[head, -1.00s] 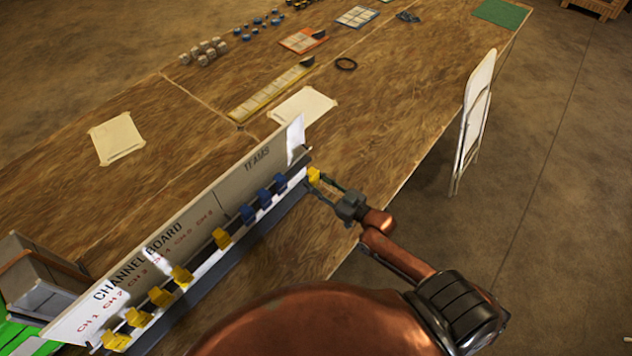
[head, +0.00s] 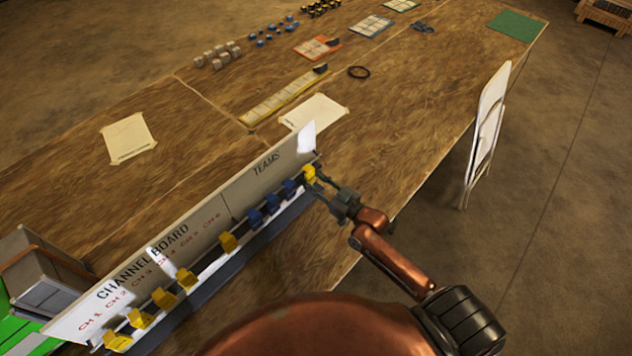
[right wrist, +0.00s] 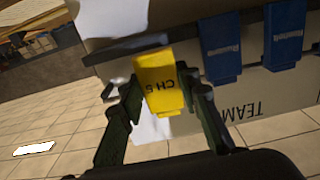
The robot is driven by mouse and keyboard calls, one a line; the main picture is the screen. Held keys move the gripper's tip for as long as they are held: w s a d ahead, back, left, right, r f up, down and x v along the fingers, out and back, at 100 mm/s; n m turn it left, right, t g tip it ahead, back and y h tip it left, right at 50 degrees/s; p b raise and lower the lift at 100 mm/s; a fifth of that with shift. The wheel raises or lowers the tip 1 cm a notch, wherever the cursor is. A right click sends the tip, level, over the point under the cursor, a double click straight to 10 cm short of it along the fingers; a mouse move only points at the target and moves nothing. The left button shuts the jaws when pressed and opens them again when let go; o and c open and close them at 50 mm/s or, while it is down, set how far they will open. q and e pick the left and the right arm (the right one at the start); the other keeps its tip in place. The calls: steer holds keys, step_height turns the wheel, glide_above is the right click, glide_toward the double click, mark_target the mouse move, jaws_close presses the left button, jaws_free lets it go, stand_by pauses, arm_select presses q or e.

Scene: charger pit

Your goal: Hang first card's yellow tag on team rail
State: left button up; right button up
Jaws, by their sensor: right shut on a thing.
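My right gripper (head: 318,183) is shut on a yellow tag (head: 309,174) at the far right end of the team rail (head: 272,212). In the right wrist view the tag (right wrist: 160,84) sits between the fingers and reads "CH 6", upside down. It is at the rail, beside the blue tags; I cannot tell whether it hangs on it. Several blue tags (head: 271,204) hang on the TEAMS part of the channel board (head: 205,228). Several yellow tags (head: 186,278) hang on the channel part to the left. My left gripper is not in view.
Paper sheets (head: 128,138) lie on the wooden table (head: 190,170) behind the board. Cards, small blocks and a dark ring (head: 359,72) lie farther back. A white folding chair (head: 487,125) stands at the table's right side. A grey bin (head: 42,270) is at the left.

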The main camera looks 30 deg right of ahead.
steer(key=shift+x, duration=0.9)
steer(key=shift+f+b, duration=0.55)
steer(key=shift+f, duration=0.1)
steer(key=shift+c, duration=0.5)
steer(key=o, duration=1.3)
steer(key=shift+c, duration=0.2)
steer(key=v, duration=1.2)
